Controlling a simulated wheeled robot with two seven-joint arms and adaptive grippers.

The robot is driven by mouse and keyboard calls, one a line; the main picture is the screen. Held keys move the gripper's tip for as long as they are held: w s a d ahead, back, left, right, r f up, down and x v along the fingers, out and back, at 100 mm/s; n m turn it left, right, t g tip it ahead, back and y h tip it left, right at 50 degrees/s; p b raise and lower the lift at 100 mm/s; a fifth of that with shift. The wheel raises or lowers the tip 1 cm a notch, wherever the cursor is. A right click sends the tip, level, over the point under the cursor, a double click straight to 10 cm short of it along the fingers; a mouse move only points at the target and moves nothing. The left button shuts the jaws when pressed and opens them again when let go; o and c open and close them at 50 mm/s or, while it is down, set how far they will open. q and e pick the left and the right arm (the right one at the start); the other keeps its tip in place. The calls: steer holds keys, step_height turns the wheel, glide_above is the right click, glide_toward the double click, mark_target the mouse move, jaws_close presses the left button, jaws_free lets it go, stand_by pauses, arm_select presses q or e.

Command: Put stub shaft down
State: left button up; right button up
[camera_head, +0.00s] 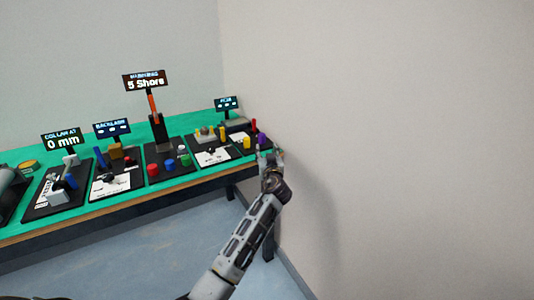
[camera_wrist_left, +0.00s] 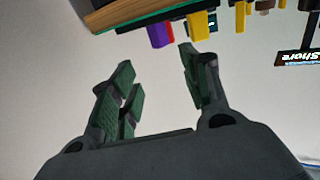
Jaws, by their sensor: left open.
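My left gripper (camera_head: 269,158) is at the right end of the green bench (camera_head: 222,174), close to the purple block (camera_head: 262,140) and the yellow block (camera_head: 247,143). In the left wrist view its two green-padded fingers (camera_wrist_left: 156,68) stand apart with nothing between them. The purple block (camera_wrist_left: 160,35) and a yellow block (camera_wrist_left: 197,24) show beyond the fingertips in that upside-down view. I cannot pick out the stub shaft for certain among the small parts on the bench. My right gripper is not in view.
Several dark boards carry small parts along the bench. A post with a "5 Shore" sign (camera_head: 145,81) rises in the middle, and a "0 mm" sign (camera_head: 61,140) stands at left. A pale wall (camera_head: 400,130) closes off the right; blue floor (camera_head: 150,260) lies in front.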

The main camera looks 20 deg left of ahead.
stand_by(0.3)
arm_select(q)
steer(key=s+d+f+m+g+h, duration=0.1)
steer(key=s+f+g, duration=0.1)
steer(key=s+f, duration=0.55)
steer(key=s+f+m+g+h, duration=0.1)
steer(key=s+f+g+h, duration=0.3)
steer(key=f, duration=0.7)
steer(key=s+d+f+m+g+y, duration=0.1)
steer(key=s+f+m, duration=0.1)
steer(key=s+f, duration=0.7)
steer(key=s+d+f+m+g+h, duration=0.1)
steer(key=s+f, duration=0.3)
steer(key=s, duration=0.4)
steer(key=s+d+f+m+g+h, duration=0.1)
steer(key=s+d+f+g+h, duration=0.1)
steer(key=s, duration=0.7)
steer(key=s+d+f+m+g+h, duration=0.2)
steer(key=s+d+f+g, duration=0.2)
steer(key=s+f, duration=0.2)
steer(key=shift+s+f, duration=0.3)
steer(key=shift+s, duration=0.85)
steer(key=shift+o, duration=0.5)
steer(key=shift+w, duration=0.1)
